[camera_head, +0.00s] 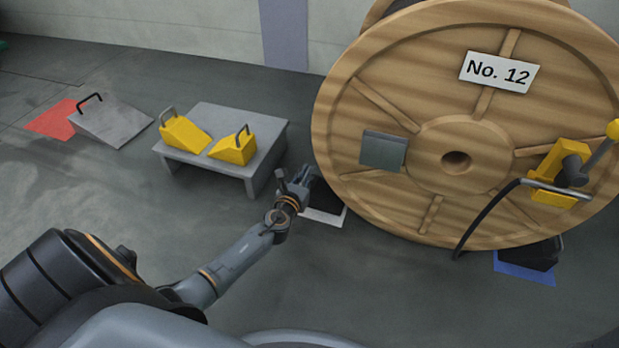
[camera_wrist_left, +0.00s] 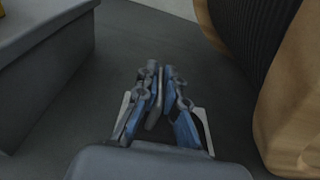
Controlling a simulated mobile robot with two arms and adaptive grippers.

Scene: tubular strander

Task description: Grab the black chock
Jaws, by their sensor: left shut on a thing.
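A black chock (camera_head: 326,193) sits at the left foot of the big wooden reel, over a white floor marking (camera_head: 325,218). My left gripper (camera_head: 299,182) is at the chock's left side and hides part of it. In the left wrist view the gripper's fingers (camera_wrist_left: 157,88) are closed around a thin grey bar (camera_wrist_left: 154,112), which looks like the chock's handle. The chock's body is mostly hidden there behind the fingers. A second black chock (camera_head: 544,254) lies at the reel's right foot by a blue marking (camera_head: 524,270). My right gripper is out of view.
The wooden reel (camera_head: 370,115) marked No. 12 stands close on the right. A low grey table (camera_head: 243,118) with two yellow chocks (camera_head: 184,134) is to the left. A grey ramp-shaped chock (camera_head: 112,121) lies beside a red marking (camera_head: 52,120).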

